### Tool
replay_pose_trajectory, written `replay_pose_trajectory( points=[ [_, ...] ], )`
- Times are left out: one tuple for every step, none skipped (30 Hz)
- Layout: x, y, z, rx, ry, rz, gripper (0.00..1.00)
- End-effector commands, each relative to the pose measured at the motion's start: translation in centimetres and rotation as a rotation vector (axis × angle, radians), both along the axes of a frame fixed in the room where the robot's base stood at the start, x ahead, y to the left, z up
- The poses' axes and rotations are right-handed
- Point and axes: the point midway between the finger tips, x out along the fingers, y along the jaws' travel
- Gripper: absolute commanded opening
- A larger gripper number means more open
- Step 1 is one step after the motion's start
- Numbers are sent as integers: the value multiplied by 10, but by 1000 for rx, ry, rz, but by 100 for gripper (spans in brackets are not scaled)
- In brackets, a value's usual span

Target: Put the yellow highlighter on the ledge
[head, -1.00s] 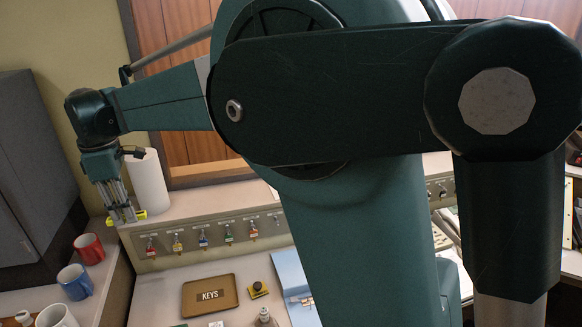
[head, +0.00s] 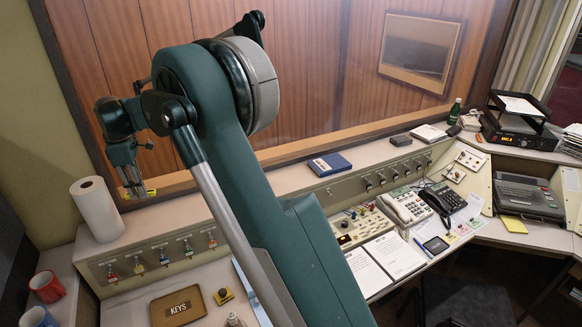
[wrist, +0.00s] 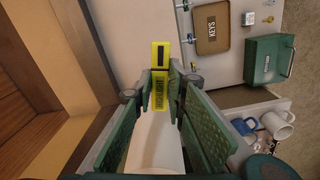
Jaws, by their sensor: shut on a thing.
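My gripper (head: 137,192) is shut on the yellow highlighter (head: 151,193), held crosswise between the fingertips. In the wrist view, the highlighter (wrist: 160,58) shows its black-marked yellow body, with lettering, between the fingers of my gripper (wrist: 160,88). In the head view, the gripper points down and appears above the back of the pale ledge (head: 185,212), right of the paper roll. The highlighter looks clear of the ledge surface, though its exact height is hard to judge. My arm hides part of the ledge.
A white paper roll (head: 97,208) stands on the ledge's left end, close to the gripper. A blue book (head: 329,164) lies farther right. Hooks with coloured tags (head: 164,258) line the front below. A KEYS tray (head: 177,306) and mugs (head: 47,286) sit lower down.

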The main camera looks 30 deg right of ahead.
Motion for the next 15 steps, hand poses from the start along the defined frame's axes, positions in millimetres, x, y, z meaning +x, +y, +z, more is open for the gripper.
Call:
replay_pose_trajectory(
  points=[
    [7,-9,3,0,0,-12,9],
    [12,-14,2,0,0,-19,9],
    [16,-19,1,0,0,-26,9],
    [20,-23,1,0,0,-32,9],
    [22,-26,0,0,0,-37,9],
    [21,-24,-10,0,0,-34,9],
    [21,-24,-17,0,0,-34,9],
    [21,-24,-22,0,0,-34,9],
    [21,-24,-28,0,0,-33,9],
    [21,-24,-32,0,0,-33,9],
    [21,-24,-37,0,0,-33,9],
    [21,-24,-42,0,0,-33,9],
    [21,-24,-45,0,0,-33,9],
    [21,-24,-47,0,0,-33,9],
    [21,-24,-49,0,0,-33,9]
  ],
)
